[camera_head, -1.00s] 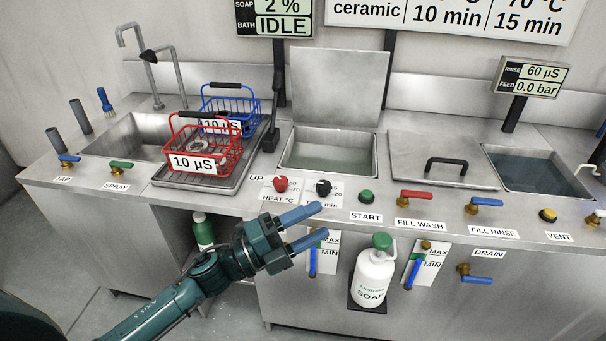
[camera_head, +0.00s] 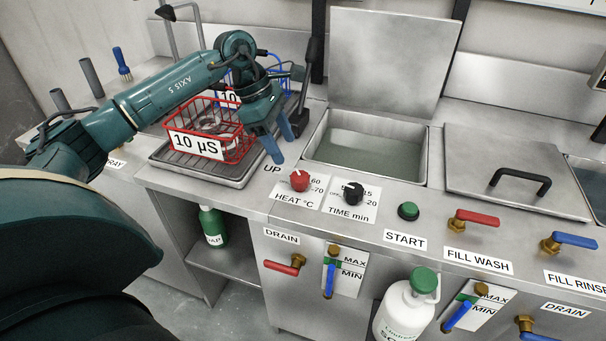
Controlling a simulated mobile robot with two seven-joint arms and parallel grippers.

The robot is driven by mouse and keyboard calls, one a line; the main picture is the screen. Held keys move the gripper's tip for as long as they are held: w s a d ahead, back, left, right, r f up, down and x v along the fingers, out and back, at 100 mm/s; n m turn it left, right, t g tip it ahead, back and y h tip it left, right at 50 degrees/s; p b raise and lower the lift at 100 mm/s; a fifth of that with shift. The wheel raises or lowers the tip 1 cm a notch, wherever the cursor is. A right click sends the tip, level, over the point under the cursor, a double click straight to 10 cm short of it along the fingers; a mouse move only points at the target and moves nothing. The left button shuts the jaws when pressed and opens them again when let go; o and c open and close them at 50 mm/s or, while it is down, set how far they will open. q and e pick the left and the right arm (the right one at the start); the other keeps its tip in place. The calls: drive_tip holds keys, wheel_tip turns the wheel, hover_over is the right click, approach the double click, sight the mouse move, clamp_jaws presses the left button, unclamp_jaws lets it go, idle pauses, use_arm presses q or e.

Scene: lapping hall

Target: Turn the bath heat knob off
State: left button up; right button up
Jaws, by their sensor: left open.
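The bath heat knob (camera_head: 299,181) is a red round knob on the counter's front strip. Its label (camera_head: 296,199) reads HEAT °C, with 60 and 70 printed at its right. The bath (camera_head: 362,146) behind it holds grey-green liquid under a raised lid. My left gripper (camera_head: 282,150) points down, open, with blue fingers, behind and a little left of the red knob and apart from it. Nothing shows between its fingers. My right gripper is not in view.
The black time knob (camera_head: 352,193) stands close right of the red one, then the green start button (camera_head: 408,211). A red wire basket (camera_head: 210,132) sits on a drain tray (camera_head: 172,158) left of my gripper. A red drain lever (camera_head: 281,268) projects below.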

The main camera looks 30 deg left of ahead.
sight(299, 175)
use_arm(q)
drive_tip(key=x, duration=0.9)
drive_tip(key=shift+w+d+f, duration=0.1)
drive_tip(key=shift+d+f, duration=0.15)
drive_tip(key=shift+f, duration=0.2)
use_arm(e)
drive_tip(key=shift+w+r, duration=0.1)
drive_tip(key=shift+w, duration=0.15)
use_arm(q)
drive_tip(key=c, duration=1)
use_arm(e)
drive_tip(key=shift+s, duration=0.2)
